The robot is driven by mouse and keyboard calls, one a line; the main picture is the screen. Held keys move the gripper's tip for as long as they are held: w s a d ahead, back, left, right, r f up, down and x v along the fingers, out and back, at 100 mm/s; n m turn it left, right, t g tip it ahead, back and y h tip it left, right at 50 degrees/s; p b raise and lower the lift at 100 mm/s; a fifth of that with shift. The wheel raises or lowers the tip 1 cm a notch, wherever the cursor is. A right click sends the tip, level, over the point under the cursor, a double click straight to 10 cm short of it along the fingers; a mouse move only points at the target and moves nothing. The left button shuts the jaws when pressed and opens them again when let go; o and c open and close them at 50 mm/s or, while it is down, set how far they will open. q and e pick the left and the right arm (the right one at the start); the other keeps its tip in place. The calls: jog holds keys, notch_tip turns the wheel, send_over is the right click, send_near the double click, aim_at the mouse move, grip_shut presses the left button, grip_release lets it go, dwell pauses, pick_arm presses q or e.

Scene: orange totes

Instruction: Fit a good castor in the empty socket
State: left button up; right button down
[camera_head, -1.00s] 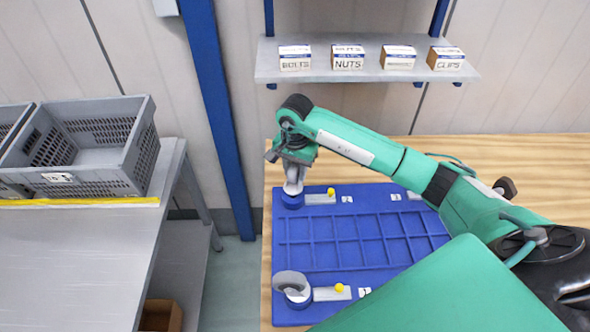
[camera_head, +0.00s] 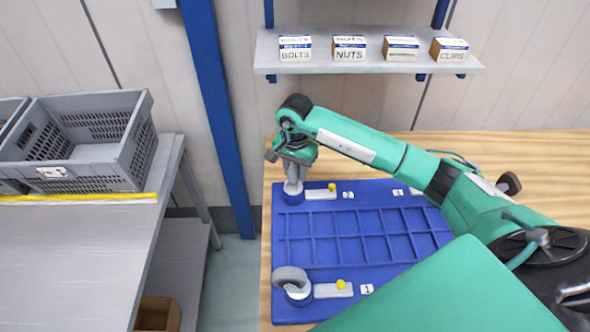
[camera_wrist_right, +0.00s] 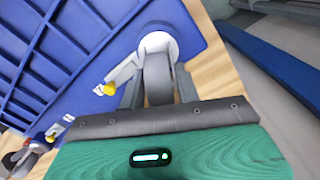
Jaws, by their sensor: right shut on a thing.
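The blue board (camera_head: 345,225) lies on the wooden bench. My right gripper (camera_head: 294,160) is over its far left corner, shut on a castor (camera_head: 293,185) held wheel up at the socket by label 2. In the right wrist view the castor's grey wheel (camera_wrist_right: 158,78) is between the fingers, with a pale round part (camera_wrist_right: 158,45) beyond it. I cannot tell whether the castor is fully seated. Another castor (camera_head: 291,278) stands wheel up in the near left socket by label 1. Yellow-knobbed latches (camera_head: 321,194) (camera_head: 333,290) lie beside both sockets. My left gripper is out of view.
A grey table (camera_head: 80,250) with grey crates (camera_head: 90,140) stands at the left, across a gap. A shelf (camera_head: 370,66) with small labelled boxes is on the back wall. My green arm hides the board's right side.

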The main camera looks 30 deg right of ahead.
jog(key=shift+f+b, duration=0.2)
jog(key=shift+b, duration=0.1)
dwell(0.4)
jog(key=c, duration=0.9)
grip_release()
notch_tip(320, 180, up, 13)
jog(key=b, duration=0.4)
jog(key=shift+r, duration=0.45)
